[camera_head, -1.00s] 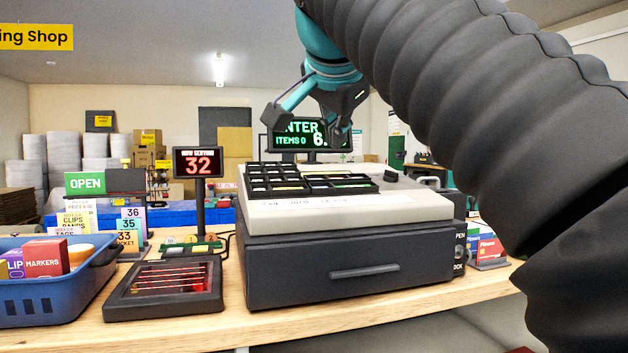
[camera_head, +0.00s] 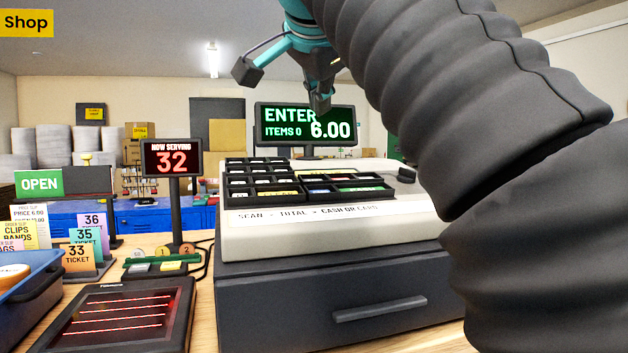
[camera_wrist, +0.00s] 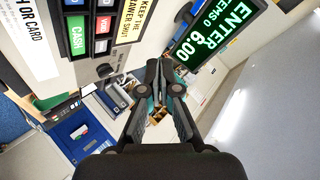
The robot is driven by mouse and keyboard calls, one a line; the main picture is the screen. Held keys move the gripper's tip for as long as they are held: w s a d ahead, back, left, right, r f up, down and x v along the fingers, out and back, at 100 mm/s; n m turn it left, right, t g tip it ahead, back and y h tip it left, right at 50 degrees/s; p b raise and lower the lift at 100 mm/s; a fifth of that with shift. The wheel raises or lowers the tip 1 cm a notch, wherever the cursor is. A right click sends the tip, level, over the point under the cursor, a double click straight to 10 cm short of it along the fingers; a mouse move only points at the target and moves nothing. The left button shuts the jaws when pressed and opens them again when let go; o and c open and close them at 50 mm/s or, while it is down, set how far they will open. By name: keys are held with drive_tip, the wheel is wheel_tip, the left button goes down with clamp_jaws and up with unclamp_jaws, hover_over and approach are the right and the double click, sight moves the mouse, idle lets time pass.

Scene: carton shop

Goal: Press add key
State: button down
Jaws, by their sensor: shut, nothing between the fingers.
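The cash register (camera_head: 330,235) stands on the counter with dark key blocks (camera_head: 262,192) on its sloped top. No key can be read as "add" in the head view. In the wrist view a green CASH key (camera_wrist: 77,36) and a red key (camera_wrist: 102,24) show at the upper left, with other keys cut off. The register's display (camera_head: 283,132) reads ENTER, ITEMS 0, 6.00. My gripper (camera_head: 320,106) is above the keys, in front of the display, apart from both. Its fingertips meet, empty, in the wrist view (camera_wrist: 162,78).
A NOW SERVING sign (camera_head: 172,158) showing 32 stands left of the register. A dark scanner with red lines (camera_head: 120,315) and a blue basket (camera_head: 30,295) are at the left. Ticket cards (camera_head: 85,240) stand behind them. The register's drawer front (camera_head: 380,308) is closed.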

drive_tip(key=b, duration=0.3)
hover_over(316, 183)
wheel_tip(316, 183, down, 7)
drive_tip(key=shift+r, duration=0.1)
drive_tip(key=shift+w+f+b, duration=0.15)
drive_tip(key=shift+f+b, duration=0.3)
drive_tip(key=shift+f, duration=0.5)
idle(0.9)
drive_tip(key=shift+w+f+b, duration=0.1)
drive_tip(key=shift+f+b, duration=0.2)
drive_tip(key=shift+f, duration=0.05)
drive_tip(key=shift+w+f+b, duration=0.1)
drive_tip(key=shift+f+b, duration=0.2)
drive_tip(key=shift+f, duration=0.15)
idle(0.6)
idle(0.3)
drive_tip(key=shift+s+r+p, duration=0.2)
drive_tip(key=shift+r+p, duration=0.55)
drive_tip(key=shift+r, duration=0.1)
